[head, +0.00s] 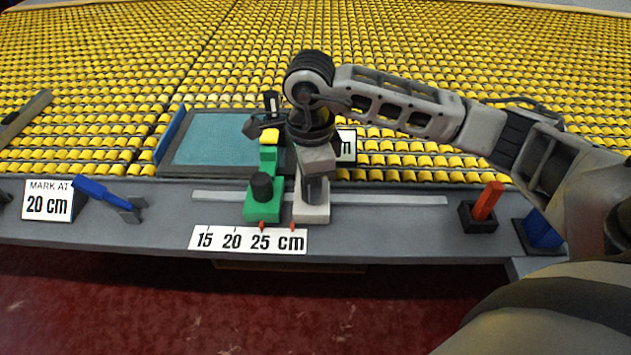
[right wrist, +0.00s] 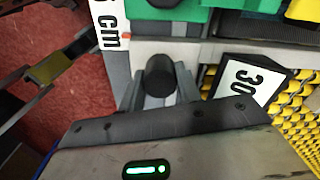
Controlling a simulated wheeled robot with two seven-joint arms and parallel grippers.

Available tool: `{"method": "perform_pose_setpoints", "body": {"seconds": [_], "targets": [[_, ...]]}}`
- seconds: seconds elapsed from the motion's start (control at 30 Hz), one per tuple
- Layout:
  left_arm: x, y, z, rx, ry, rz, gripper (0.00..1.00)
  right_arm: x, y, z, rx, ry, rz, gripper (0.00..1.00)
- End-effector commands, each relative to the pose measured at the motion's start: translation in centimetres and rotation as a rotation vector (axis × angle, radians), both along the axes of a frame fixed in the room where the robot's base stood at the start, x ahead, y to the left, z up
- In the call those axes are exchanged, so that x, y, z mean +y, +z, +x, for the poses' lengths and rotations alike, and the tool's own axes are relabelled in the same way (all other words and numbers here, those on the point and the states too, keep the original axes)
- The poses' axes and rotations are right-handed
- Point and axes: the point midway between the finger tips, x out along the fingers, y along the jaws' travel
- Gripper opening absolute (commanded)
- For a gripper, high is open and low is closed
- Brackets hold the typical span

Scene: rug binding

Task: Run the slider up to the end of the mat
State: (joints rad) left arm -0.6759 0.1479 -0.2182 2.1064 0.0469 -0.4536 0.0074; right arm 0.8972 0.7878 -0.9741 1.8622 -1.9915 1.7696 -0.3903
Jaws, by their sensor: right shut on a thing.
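The teal mat (head: 215,138) lies flat behind the rail, with its right end near the green slider and my gripper. A pale grey-white slider (head: 311,213) sits on the rail (head: 390,200), just right of a green slider (head: 262,210) with a black knob and a yellow-topped arm reaching back. My right gripper (head: 316,185) comes down over the pale slider. In the right wrist view its fingers are shut around a black knob (right wrist: 160,75) on that slider. Its red pointer is right of the 25 mark on the scale (head: 248,239). My left gripper does not show.
A "MARK AT 20 cm" sign (head: 48,200) and a blue-handled tool (head: 95,190) are at the left. An orange block in a black holder (head: 478,217) stands at the right. A "30" sign (right wrist: 243,82) is beside my right gripper. The rail is bare right of the sliders.

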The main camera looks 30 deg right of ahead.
Motion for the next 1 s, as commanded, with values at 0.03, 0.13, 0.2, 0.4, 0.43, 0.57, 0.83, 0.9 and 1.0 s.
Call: {"method": "perform_pose_setpoints", "body": {"seconds": [0.03, 0.13, 0.2, 0.4, 0.43, 0.57, 0.83, 0.9, 1.0], "targets": [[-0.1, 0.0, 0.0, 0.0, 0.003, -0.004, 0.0, 0.2, 0.1, 0.1, -0.003, -0.004, 0.005, 0.0], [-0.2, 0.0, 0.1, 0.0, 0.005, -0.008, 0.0, 0.2, 0.1, 0.1, -0.003, -0.007, 0.005, 0.0], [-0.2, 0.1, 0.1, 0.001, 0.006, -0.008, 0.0, 0.2, 0.1, 0.1, -0.003, -0.007, 0.005, 0.0], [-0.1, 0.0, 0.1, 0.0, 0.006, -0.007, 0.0, 0.3, 0.2, 0.2, -0.003, -0.005, 0.005, 0.39], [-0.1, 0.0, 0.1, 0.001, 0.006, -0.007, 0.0, 0.3, 0.2, 0.2, -0.003, -0.005, 0.005, 0.47], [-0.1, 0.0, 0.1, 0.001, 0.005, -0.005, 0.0, 0.2, 0.1, 0.2, -0.002, -0.005, 0.004, 0.55], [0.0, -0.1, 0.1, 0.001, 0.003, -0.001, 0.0, 0.2, 0.5, 0.2, -0.004, -0.005, 0.002, 0.55], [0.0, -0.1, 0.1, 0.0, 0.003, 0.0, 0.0, 0.2, 1.3, 0.3, -0.006, -0.005, 0.002, 0.55], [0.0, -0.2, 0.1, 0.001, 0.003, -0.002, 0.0, 0.2, 3.1, 0.3, -0.008, -0.003, 0.002, 0.55]]}}
